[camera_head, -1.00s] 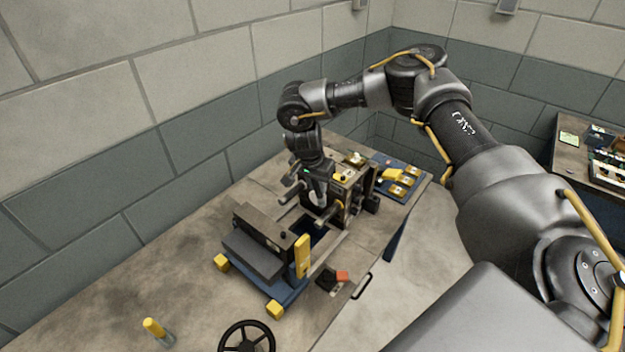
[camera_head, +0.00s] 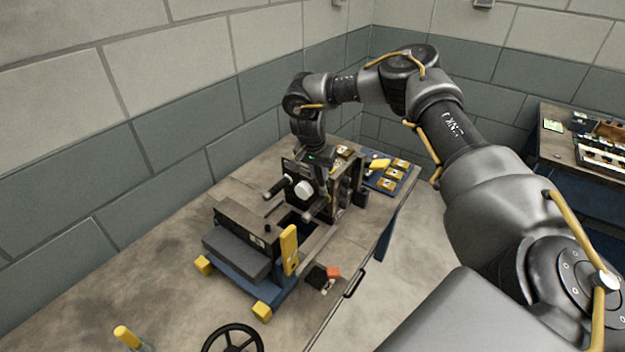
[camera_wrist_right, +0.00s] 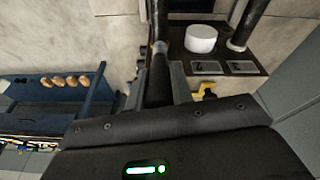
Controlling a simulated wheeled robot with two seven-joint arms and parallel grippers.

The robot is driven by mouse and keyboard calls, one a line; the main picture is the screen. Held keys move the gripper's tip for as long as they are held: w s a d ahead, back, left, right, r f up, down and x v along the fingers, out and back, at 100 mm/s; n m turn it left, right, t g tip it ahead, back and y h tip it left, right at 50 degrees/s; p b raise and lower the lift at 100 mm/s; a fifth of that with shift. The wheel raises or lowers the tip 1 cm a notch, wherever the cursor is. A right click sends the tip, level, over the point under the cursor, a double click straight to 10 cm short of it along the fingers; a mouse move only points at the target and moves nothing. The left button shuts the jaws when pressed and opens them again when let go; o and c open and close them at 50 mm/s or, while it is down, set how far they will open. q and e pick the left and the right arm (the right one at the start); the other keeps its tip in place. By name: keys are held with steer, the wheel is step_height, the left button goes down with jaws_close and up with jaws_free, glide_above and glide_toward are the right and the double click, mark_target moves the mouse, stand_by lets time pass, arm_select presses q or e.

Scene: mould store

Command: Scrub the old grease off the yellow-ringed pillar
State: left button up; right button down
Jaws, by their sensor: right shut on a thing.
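The mould half (camera_head: 291,170) stands upright on the bench, with a white round boss (camera_head: 304,190) on its face. Dark guide pillars stick out from it, one at the upper left (camera_head: 275,187) and one lower down (camera_head: 312,216). I cannot make out a yellow ring on either. My right gripper (camera_head: 321,187) is at the right side of this face. In the right wrist view my right gripper (camera_wrist_right: 160,85) is shut on a dark, slim thing (camera_wrist_right: 159,78), with the plate, its white boss (camera_wrist_right: 201,39) and a pillar (camera_wrist_right: 248,22) beyond. My left gripper is out of view.
A lower mould block on a blue base (camera_head: 236,280) with yellow feet and a yellow upright lever (camera_head: 289,250) stands in front. A blue tray (camera_head: 372,182) with yellow items lies behind right. A handwheel (camera_head: 232,340) and a yellow-topped peg (camera_head: 127,337) are nearer.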

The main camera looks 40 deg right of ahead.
steer(key=s+a+r+p, duration=0.2)
steer(key=a+r+p, duration=0.1)
steer(key=a+p, duration=0.3)
steer(key=shift+s+a+r, duration=0.3)
steer(key=shift+a+r, duration=0.1)
steer(key=shift+a, duration=0.95)
